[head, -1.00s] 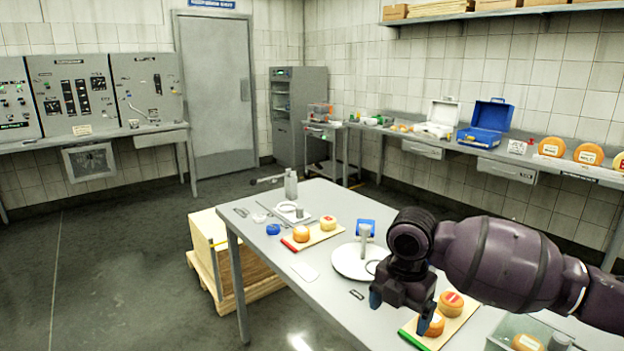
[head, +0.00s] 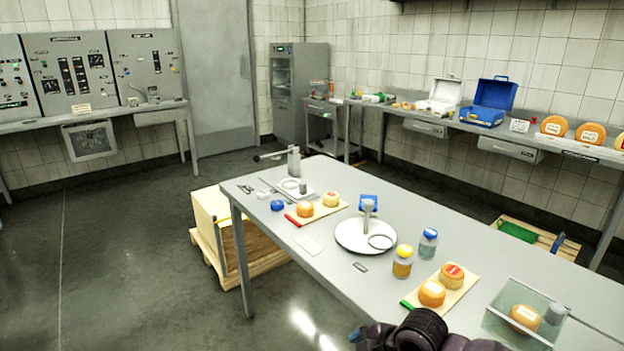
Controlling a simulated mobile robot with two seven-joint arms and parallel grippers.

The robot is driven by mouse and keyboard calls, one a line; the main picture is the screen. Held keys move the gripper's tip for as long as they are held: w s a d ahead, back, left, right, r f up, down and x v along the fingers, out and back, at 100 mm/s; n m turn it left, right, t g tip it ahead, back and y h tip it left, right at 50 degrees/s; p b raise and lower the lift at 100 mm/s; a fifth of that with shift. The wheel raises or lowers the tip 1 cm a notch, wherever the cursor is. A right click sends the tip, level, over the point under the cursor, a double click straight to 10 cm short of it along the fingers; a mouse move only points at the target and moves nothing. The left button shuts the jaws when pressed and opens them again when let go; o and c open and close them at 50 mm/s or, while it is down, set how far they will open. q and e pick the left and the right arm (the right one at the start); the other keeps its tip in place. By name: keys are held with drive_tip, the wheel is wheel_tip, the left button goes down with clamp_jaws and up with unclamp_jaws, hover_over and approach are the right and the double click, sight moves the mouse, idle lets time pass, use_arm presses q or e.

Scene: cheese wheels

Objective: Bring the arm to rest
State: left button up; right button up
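Only a dark part of my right arm (head: 422,330) shows, at the bottom edge of the head view, in front of the table's near side. Its gripper fingers are not clearly visible. My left arm and gripper are out of view. On the grey table (head: 330,280) a board (head: 462,296) with a green edge carries two orange cheese wheels, one (head: 432,293) nearer and one (head: 452,275) with a red label. A second board (head: 325,214) with a red edge carries two more small cheeses (head: 305,209).
A white round stand (head: 352,238) with a post, two jars (head: 402,262) (head: 428,243) and a clear bin (head: 500,325) holding a cheese stand on the table. A wooden pallet (head: 240,270) lies at the left. The floor (head: 120,270) at left is open.

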drive_tip(key=s+d+f+m+t+h, duration=0.3)
drive_tip(key=s+d+f+m+t, duration=0.1)
drive_tip(key=s+d+m, duration=0.4)
drive_tip(key=s+d+f+m+t+h, duration=0.2)
drive_tip(key=s+d+f+m, duration=0.5)
drive_tip(key=s, duration=0.6)
drive_tip(key=d+m+t, duration=0.1)
drive_tip(key=d+m, duration=0.1)
drive_tip(key=m, duration=0.1)
drive_tip(key=shift+d+f+t+h, duration=0.25)
drive_tip(key=shift+f+t+h, duration=0.05)
drive_tip(key=shift+t+h, duration=0.1)
